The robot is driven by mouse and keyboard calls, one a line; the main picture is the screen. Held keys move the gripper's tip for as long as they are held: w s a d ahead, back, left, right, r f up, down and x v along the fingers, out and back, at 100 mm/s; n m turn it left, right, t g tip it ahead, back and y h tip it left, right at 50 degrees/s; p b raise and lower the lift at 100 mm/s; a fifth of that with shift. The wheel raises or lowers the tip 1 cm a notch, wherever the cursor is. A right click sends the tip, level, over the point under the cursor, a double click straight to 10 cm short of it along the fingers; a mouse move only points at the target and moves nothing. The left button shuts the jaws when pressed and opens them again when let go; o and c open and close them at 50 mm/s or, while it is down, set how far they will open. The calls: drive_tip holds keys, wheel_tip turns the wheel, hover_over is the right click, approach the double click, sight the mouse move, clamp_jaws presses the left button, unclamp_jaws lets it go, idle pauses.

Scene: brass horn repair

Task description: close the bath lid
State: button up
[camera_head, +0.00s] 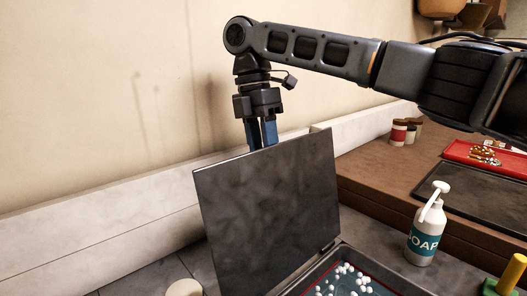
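The bath lid (268,208) is a dark grey flat panel. It stands raised, close to upright, on the far side of the bath (373,272). The bath is a dark tray with a red inner edge, cut off by the bottom of the picture; several white balls lie in it. My gripper (262,134) points down at the lid's top edge, with its two blue fingers side by side and almost together. The lid hides the fingertips, so the fingers reach down behind it. I cannot tell whether they touch it. Nothing shows held between them.
A white soap bottle (424,231) with a pump stands right of the bath. A yellow-handled tool on a green base (510,275) is at the lower right. A red tray (484,154) and small jars (400,132) are farther back. A pale ledge (90,240) runs behind the lid.

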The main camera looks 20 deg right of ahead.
drive_tip(key=shift+x, duration=0.85)
drive_tip(key=shift+c, duration=0.3)
clamp_jaws()
